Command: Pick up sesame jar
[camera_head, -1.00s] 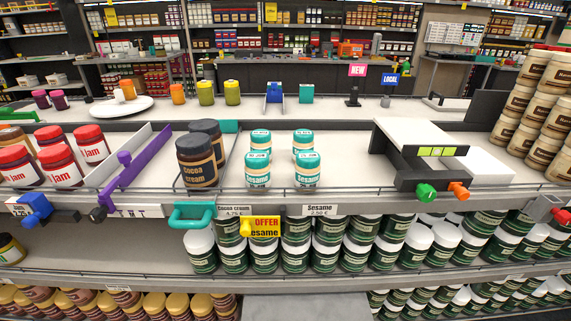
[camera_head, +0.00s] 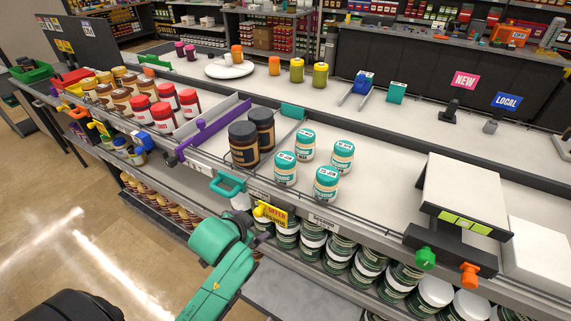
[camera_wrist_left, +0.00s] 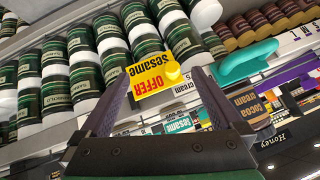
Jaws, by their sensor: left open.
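Several sesame jars with teal lids and pale bodies stand upright in a group on the upper shelf, the front-left one (camera_head: 285,168) and the front-right one (camera_head: 326,183) closest to the shelf edge. In the head view, my left gripper (camera_head: 242,204) is below and left of them, outside the shelf front near the teal handle; its fingertips are hard to make out. In the left wrist view, its two dark fingers (camera_wrist_left: 160,88) are spread with nothing held between them. A teal patch lettered Sesame (camera_wrist_left: 178,123) shows between the fingers. My right gripper is not in view.
Cocoa cream jars (camera_head: 243,145) stand left of the sesame jars, beside a purple divider (camera_head: 207,128). A teal handle (camera_head: 227,184) and a yellow offer sign (camera_head: 271,214) stick out at the shelf front. Green jars (camera_head: 337,255) fill the shelf below. A white-topped stand (camera_head: 465,195) is at the right.

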